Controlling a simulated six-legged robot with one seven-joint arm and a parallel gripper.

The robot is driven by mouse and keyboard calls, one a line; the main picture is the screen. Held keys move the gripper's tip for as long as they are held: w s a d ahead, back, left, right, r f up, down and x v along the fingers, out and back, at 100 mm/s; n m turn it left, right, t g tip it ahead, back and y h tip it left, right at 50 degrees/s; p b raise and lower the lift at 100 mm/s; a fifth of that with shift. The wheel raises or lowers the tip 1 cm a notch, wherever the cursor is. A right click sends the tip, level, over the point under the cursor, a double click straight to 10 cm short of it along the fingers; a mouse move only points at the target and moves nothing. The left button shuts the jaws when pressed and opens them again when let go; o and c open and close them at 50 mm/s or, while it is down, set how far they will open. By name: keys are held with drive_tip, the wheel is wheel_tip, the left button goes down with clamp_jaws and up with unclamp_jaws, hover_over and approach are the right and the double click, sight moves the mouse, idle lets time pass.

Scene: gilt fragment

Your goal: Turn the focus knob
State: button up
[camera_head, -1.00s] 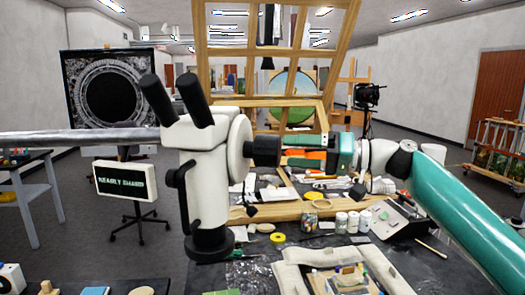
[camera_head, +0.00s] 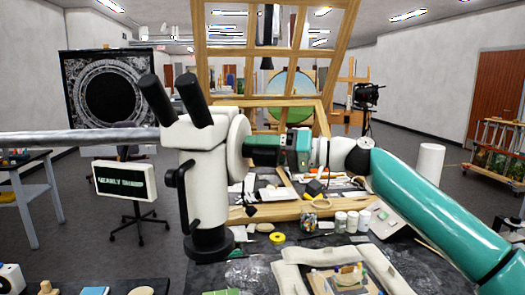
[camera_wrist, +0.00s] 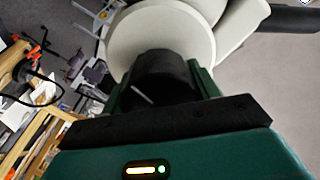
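The white microscope (camera_head: 207,180) stands upright at the left end of the dark bench, with two black eyepieces. Its black focus knob (camera_wrist: 160,80) projects from a white disc toward my wrist camera and carries a pale slanted line. My green gripper (camera_head: 262,150) reaches the knob from the right in the head view. In the wrist view my fingers (camera_wrist: 160,88) lie on both sides of the knob, with little or no gap. I cannot tell whether they press on it. In the head view the knob is mostly hidden by the fingers. A small screen (camera_head: 125,181) reads "NEARLY SHARP".
A large monitor (camera_head: 112,95) with a dark round picture stands behind the microscope. White jars (camera_head: 352,221), a yellow roll (camera_head: 277,238) and a padded cradle (camera_head: 300,268) occupy the bench below my arm. A wooden frame (camera_head: 340,60) rises behind.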

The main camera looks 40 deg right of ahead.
drive_tip(key=shift+m, duration=1.4)
drive_tip(key=o, duration=1)
drive_tip(key=v, duration=1.4)
